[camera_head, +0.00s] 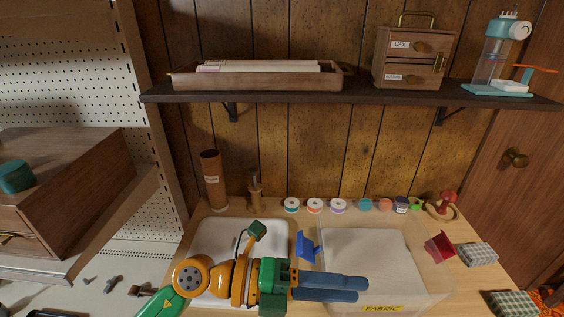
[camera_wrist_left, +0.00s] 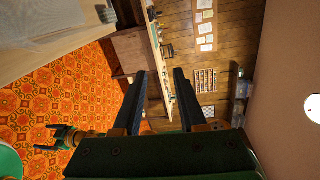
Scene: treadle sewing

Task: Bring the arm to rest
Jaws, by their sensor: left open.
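My left gripper (camera_head: 364,289) reaches in from the lower left in the head view. Its blue-grey fingers point right, over the front of the clear bin (camera_head: 432,278) with the yellow "FABRIC" label. The fingers are parallel with a narrow gap between them, and nothing shows in it. In the left wrist view the fingers of this gripper (camera_wrist_left: 160,73) stand apart and empty, with the room beyond. I cannot tell how high they are above the bin. My right gripper is not seen in the head view.
A white tray (camera_head: 210,240) lies partly behind my left arm. Several spools (camera_head: 315,206) line the table's back edge. A blue piece (camera_head: 306,246) and a red piece (camera_head: 438,246) flank the bin. A dark shelf (camera_head: 300,95) hangs above. A wooden cabinet (camera_head: 70,190) stands left.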

